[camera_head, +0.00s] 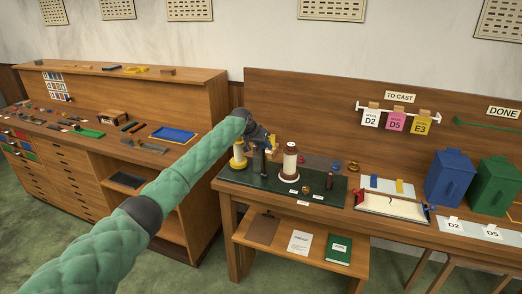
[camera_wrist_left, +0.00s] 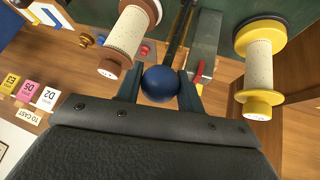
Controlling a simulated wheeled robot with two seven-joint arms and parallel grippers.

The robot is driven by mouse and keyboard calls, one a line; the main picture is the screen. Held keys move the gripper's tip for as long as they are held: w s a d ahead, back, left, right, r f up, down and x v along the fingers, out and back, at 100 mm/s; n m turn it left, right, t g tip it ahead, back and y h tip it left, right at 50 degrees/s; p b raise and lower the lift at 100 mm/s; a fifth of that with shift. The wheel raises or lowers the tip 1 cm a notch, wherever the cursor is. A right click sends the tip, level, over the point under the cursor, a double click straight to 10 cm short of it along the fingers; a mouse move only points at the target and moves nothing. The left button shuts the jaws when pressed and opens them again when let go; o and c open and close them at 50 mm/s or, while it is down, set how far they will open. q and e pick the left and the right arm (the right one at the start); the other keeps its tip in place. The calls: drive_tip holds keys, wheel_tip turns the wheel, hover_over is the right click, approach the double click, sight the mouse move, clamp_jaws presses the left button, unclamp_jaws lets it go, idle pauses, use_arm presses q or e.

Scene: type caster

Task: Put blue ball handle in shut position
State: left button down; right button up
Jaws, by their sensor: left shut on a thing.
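The blue ball handle (camera_wrist_left: 160,84) shows in the left wrist view as a dark blue ball on the end of a dark lever. My left gripper (camera_wrist_left: 160,93) is shut on the ball, one finger on each side. In the head view my left gripper (camera_head: 264,141) is over the back of the dark green mat (camera_head: 232,179), and the ball is hidden or too small to tell there. A grey metal block (camera_wrist_left: 205,36) and a small red part (camera_wrist_left: 199,70) are just right of the lever in the wrist view. My right gripper is not in view.
A brown-ended spool (camera_head: 290,165) and a yellow-ended spool (camera_head: 238,158) stand close on either side of my gripper. Small brass and dark pieces (camera_head: 330,182) are on the mat's right. Blue (camera_head: 450,180) and green (camera_head: 493,187) bins stand farther right.

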use_arm(q)
drive_tip(key=shift+w+d+g, duration=0.25)
drive_tip(key=shift+w+g, duration=0.15)
drive_tip(key=shift+w, duration=0.35)
drive_tip(key=shift+w+r+y, duration=0.1)
drive_tip(key=shift+w+y, duration=0.1)
drive_tip(key=shift+y, duration=0.1)
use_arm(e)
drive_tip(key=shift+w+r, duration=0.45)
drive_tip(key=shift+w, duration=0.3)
use_arm(q)
drive_tip(key=shift+r, duration=0.1)
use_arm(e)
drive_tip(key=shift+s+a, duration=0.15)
use_arm(q)
drive_tip(key=c, duration=1.1)
unclamp_jaws()
drive_tip(key=shift+w+d, duration=0.1)
drive_tip(key=shift+o, duration=0.9)
drive_tip(key=shift+w+f+g, duration=0.1)
drive_tip(key=shift+f+g, duration=0.1)
drive_tip(key=shift+g, duration=0.1)
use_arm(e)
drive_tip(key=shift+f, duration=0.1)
